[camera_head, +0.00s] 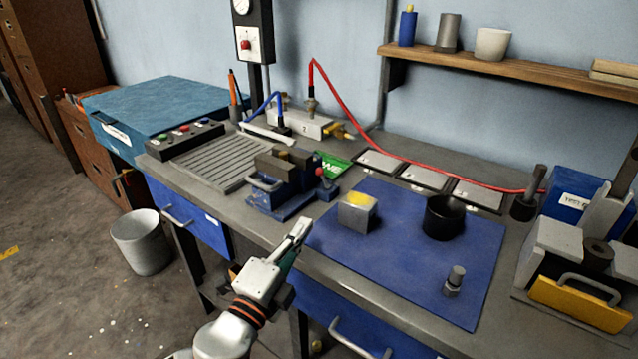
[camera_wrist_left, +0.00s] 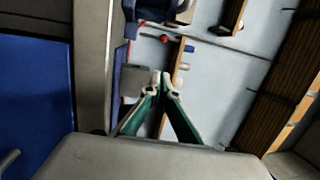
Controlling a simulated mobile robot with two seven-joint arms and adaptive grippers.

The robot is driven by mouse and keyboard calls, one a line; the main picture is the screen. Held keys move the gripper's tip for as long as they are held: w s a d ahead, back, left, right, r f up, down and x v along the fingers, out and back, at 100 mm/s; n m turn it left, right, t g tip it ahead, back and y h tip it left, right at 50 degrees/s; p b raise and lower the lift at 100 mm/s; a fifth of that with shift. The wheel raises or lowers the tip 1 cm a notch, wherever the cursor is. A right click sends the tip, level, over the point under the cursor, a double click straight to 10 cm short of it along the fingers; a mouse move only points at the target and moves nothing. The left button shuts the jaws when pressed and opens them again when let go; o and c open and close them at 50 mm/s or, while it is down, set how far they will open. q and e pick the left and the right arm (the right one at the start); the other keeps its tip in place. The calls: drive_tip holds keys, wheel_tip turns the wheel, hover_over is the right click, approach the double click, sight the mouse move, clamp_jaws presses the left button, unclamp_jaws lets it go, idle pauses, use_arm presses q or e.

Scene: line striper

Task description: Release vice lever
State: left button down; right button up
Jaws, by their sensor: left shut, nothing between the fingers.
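The vice (camera_head: 281,182) has a blue base and dark jaws and is mounted at the front edge of the workbench, left of the blue mat. A lever with a red knob (camera_head: 320,171) is at its right side, and a grey bar handle is at its front. My left gripper (camera_head: 303,224) is in front of the bench edge, to the lower right of the vice and apart from it. Its fingers are closed together and empty. The left wrist view shows the green-sided fingers (camera_wrist_left: 162,76) meeting at the tips, with a small red ball beyond. My right gripper is out of view.
On the blue mat (camera_head: 400,275) stand a grey block with a yellow top (camera_head: 358,212), a black cup (camera_head: 443,217) and a metal bolt-like part (camera_head: 455,281). A red hose (camera_head: 420,165) runs along the back. A bin (camera_head: 141,242) stands on the floor at left.

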use_arm(q)
drive_tip(key=shift+w+d+r, duration=0.15)
drive_tip(key=shift+w+d, duration=0.05)
drive_tip(key=shift+w, duration=0.2)
approach(324, 178)
drive_tip(key=d+r, duration=0.1)
drive_tip(key=d, duration=0.1)
drive_tip(key=d+r, duration=0.2)
drive_tip(key=shift+d+p, duration=0.1)
drive_tip(key=shift+p, duration=0.2)
drive_tip(key=shift+w+a+r, duration=0.1)
drive_tip(key=shift+w+a, duration=0.1)
drive_tip(key=shift+w, duration=0.4)
drive_tip(key=shift+w+a, duration=0.25)
drive_tip(key=shift+w, duration=0.4)
drive_tip(key=shift+w+a+r, duration=0.1)
drive_tip(key=shift+w+a, duration=0.1)
drive_tip(key=shift+w, duration=0.4)
